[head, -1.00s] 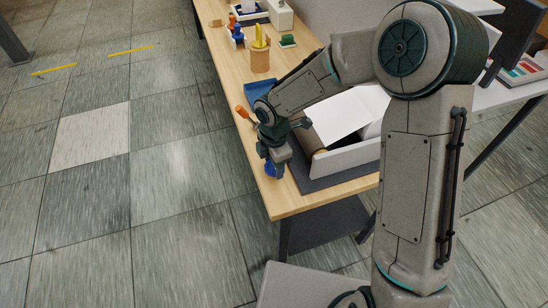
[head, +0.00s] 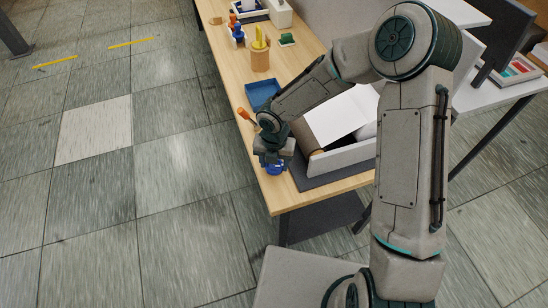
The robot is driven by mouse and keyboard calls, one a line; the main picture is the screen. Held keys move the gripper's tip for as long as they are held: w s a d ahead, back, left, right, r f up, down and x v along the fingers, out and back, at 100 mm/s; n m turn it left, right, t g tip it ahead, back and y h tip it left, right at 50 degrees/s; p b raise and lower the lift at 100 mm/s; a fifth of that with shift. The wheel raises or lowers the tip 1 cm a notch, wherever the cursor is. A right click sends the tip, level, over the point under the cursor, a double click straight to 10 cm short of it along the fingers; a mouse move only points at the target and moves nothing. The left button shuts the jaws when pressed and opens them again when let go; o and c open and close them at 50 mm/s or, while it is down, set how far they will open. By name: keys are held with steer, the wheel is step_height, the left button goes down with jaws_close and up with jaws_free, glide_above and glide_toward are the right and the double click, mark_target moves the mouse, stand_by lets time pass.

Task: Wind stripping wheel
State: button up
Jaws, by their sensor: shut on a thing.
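A small blue wheel-like part (head: 275,169) shows at the left end of a white open-topped unit (head: 344,157), near the table's front left edge. My gripper (head: 273,163) points down over the blue part and is shut on it. The fingers and much of the blue part hide each other, so the exact grip is hard to see. Inside the white unit a brown roll lies at the left, and a white paper sheet (head: 340,122) rises over it.
The floor on the left is clear.

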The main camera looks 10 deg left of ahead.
steer(key=shift+n+p, duration=0.65)
steer(key=shift+n, duration=0.55)
steer(key=shift+w, duration=0.1)
steer(key=o, duration=1)
steer(key=shift+c, duration=0.2)
steer(key=shift+r, duration=0.15)
step_height(320, 180, up, 14)
steer(key=shift+f, duration=0.2)
steer(key=shift+d, duration=0.15)
